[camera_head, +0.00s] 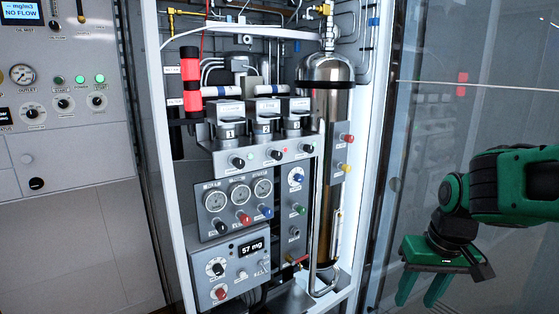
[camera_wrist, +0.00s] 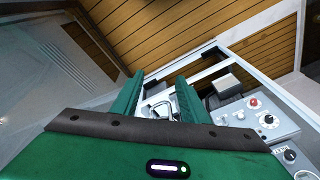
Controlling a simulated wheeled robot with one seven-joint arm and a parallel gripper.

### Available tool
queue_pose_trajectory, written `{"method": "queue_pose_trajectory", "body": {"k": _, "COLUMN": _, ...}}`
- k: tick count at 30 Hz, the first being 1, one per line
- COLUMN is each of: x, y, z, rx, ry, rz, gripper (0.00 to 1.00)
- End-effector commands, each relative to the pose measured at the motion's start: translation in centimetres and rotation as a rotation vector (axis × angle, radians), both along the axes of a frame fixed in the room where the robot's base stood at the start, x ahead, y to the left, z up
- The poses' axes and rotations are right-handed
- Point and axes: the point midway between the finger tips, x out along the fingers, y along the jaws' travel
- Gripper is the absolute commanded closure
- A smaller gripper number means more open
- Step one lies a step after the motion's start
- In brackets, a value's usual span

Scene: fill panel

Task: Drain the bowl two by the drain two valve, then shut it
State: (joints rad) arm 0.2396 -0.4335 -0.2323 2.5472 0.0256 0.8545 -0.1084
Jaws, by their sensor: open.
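Several small housings stand in a row in the open cabinet, with the one numbered 2 (camera_head: 264,127) in the middle, likely bowl two. Below them a grey strip carries a row of black knobs, and the middle knob (camera_head: 276,154) sits under number 2. I cannot read a drain label or tell the liquid level or the knob's setting. My gripper (camera_head: 420,297) hangs at the lower right, outside the cabinet and well apart from the knobs. In the wrist view its two green fingers (camera_wrist: 160,85) are apart with nothing held.
A tall metal cylinder (camera_head: 326,180) stands right of the housings. Gauges (camera_head: 238,195) and a box reading 57 mg (camera_head: 250,247) sit below. The white cabinet frame (camera_head: 366,190) lies between my gripper and the knobs. A control panel (camera_head: 62,95) stands left.

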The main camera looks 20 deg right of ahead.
Motion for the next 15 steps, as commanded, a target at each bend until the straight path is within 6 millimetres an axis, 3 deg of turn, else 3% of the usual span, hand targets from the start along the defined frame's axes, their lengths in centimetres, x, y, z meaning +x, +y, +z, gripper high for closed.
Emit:
{"method": "queue_pose_trajectory", "body": {"k": 3, "x": 7.2, "y": 1.9, "z": 0.2, "rx": 0.0, "ry": -0.191, "rz": 0.174, "gripper": 0.59}}
{"method": "queue_pose_trajectory", "body": {"k": 8, "x": 16.7, "y": 6.0, "z": 2.6, "rx": 0.026, "ry": -0.503, "rz": 0.368, "gripper": 0.59}}
{"method": "queue_pose_trajectory", "body": {"k": 12, "x": 23.3, "y": 9.8, "z": 6.5, "rx": 0.067, "ry": -0.79, "rz": 0.462, "gripper": 0.59}}
{"method": "queue_pose_trajectory", "body": {"k": 15, "x": 26.8, "y": 11.7, "z": 9.9, "rx": 0.099, "ry": -0.988, "rz": 0.48, "gripper": 0.59}}
